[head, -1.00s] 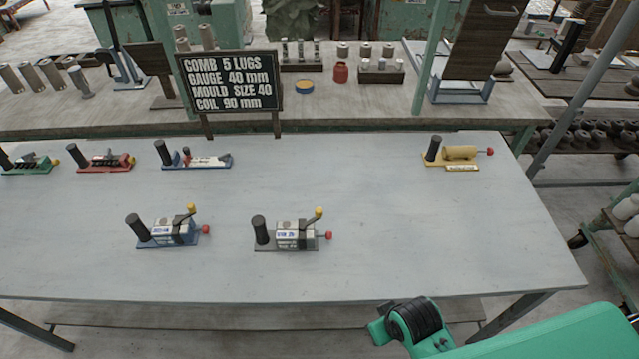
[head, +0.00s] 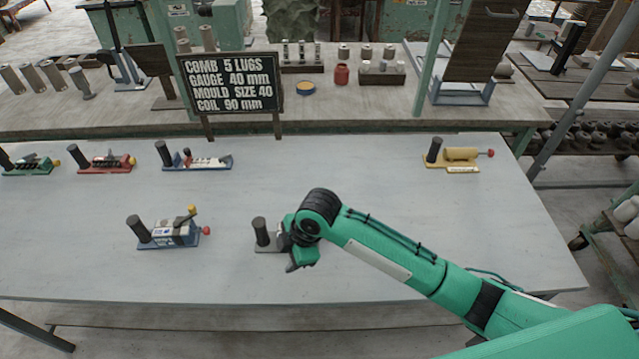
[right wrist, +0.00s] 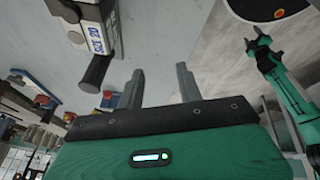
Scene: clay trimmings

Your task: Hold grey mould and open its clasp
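The grey mould (head: 264,250) is at the front middle of the table, its black post (head: 261,231) upright at its left end. My right gripper and wrist cover the rest of it, including its lever and red knob. In the right wrist view its label, reading SIZE 20 (right wrist: 97,38), and black post (right wrist: 96,72) are at upper left. My right gripper (head: 296,264) is open; its two fingers (right wrist: 160,84) stand apart with nothing between them, beside the mould. My left gripper (right wrist: 262,46) shows small at the right of the wrist view, its fingers apart.
A blue mould (head: 168,241) stands to the left. Green (head: 30,164), red (head: 105,162), blue-and-white (head: 198,161) and yellow (head: 455,160) moulds line the back. A black sign (head: 232,82) stands behind. The table's middle right (head: 450,215) is bare.

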